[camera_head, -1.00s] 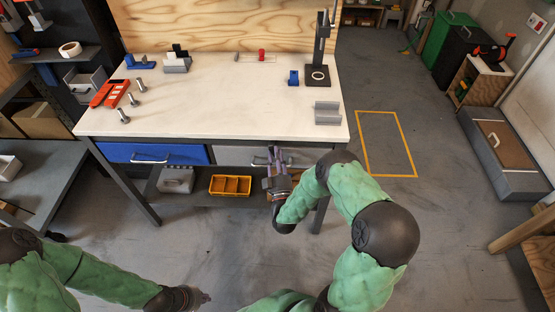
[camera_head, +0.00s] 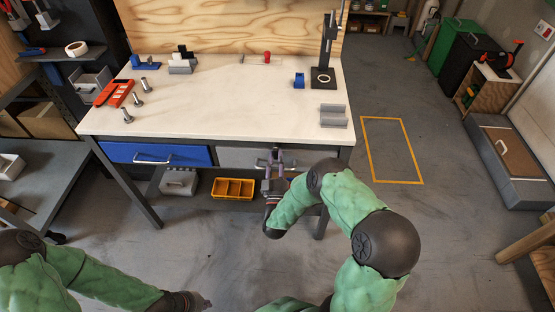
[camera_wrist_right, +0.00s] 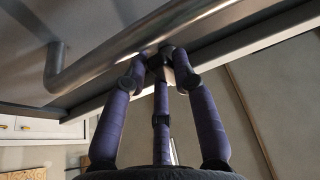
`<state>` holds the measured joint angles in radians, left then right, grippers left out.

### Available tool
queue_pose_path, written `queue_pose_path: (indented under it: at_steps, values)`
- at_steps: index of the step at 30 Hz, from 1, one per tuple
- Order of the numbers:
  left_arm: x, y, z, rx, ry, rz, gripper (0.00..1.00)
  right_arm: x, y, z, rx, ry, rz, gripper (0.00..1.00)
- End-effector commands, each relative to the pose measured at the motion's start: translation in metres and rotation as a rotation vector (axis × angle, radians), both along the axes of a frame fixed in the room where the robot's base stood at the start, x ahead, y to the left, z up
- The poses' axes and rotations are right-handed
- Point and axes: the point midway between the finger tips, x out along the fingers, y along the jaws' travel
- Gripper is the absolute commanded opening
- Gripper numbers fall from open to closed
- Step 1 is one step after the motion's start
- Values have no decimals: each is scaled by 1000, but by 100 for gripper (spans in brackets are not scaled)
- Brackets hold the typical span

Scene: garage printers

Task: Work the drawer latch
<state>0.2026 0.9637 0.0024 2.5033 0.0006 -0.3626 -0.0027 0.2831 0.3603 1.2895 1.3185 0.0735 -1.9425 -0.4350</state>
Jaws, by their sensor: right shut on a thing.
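The grey drawer (camera_head: 235,157) is at the right of the workbench front and looks closed. Its metal bar handle (camera_wrist_right: 95,60) crosses the upper left of the right wrist view. My right gripper (camera_head: 275,156) is at the drawer front. The fingertips hide the exact contact. A small pale part shows between them; I cannot tell if it is a latch. My left gripper (camera_head: 198,301) is low at the left, far from the drawer, its fingers unclear.
A blue drawer (camera_head: 190,156) is left of the grey one. Below are a yellow divided bin (camera_head: 232,198) and a grey box (camera_head: 179,183) on the lower shelf. The white benchtop (camera_head: 220,110) holds tools and small parts. The floor right of the bench is open.

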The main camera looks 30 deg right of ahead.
Motion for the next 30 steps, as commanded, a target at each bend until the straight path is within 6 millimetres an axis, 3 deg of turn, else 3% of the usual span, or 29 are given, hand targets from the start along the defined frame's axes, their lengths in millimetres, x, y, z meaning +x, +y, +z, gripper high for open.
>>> queue_pose_path:
  at_steps: [5,6,8,20,30]
  values:
    - [0,0,0,0,0,0,0,0,-1,-1,0,4,-1,0]
    - [0,0,0,0,0,0,0,0,-1,-1,1,5,-1,39]
    - [0,0,0,0,0,0,0,0,-1,-1,0,4,-1,52]
    - [0,0,0,0,0,0,0,-3,2,-2,-1,3,0,52]
    - [0,0,0,0,0,0,0,-34,20,-17,-1,2,0,52]
